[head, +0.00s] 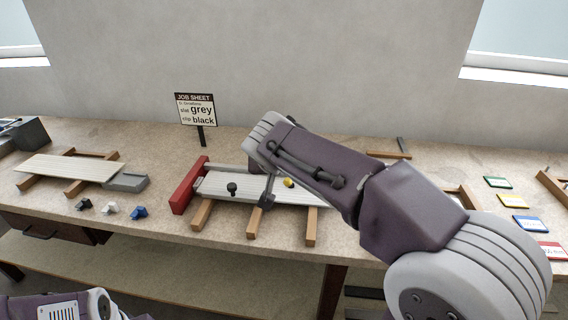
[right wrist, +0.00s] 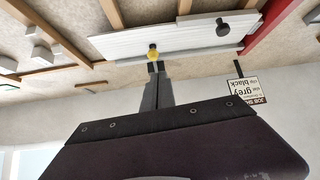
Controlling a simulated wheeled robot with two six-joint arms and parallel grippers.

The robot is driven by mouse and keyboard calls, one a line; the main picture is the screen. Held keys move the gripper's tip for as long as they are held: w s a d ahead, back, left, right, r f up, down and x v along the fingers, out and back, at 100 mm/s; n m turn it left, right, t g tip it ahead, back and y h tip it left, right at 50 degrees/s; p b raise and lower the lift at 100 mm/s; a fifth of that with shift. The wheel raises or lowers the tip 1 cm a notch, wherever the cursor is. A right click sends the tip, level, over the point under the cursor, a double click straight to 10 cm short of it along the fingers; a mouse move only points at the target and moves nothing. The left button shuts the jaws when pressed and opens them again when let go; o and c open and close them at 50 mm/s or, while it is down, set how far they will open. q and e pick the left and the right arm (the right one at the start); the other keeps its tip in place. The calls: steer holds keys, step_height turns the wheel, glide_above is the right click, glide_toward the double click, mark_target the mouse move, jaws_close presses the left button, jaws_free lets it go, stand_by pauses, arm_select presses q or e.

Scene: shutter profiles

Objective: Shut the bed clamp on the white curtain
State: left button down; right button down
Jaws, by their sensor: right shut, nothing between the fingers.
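The white curtain (head: 215,183) of pale slats lies across several wooden bearers at the middle of the bench. It also shows upside down in the right wrist view (right wrist: 190,38). A black knob (head: 232,188) and a yellow knob (head: 289,183) stand on it; I cannot tell which part is the bed clamp, or its state. My right gripper (head: 265,203) is shut and empty, between the two knobs in the head view. In the right wrist view its fingertips (right wrist: 157,67) appear close to the yellow knob (right wrist: 153,52); contact is unclear. My left gripper is out of view.
A red end bar (head: 190,185) flanks the curtain's left end. Black (head: 84,204), white (head: 111,208) and blue (head: 139,212) pieces lie left. A sign (head: 196,109) stands behind. A pale panel (head: 70,168) rests farther left. Coloured cards (head: 513,201) lie right.

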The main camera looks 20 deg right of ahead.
steer(key=shift+s+a+r, duration=0.15)
steer(key=shift+s+a, duration=0.15)
steer(key=shift+s, duration=0.2)
steer(key=shift+s+a+r, duration=0.15)
steer(key=shift+s+a, duration=0.15)
steer(key=shift+s, duration=0.15)
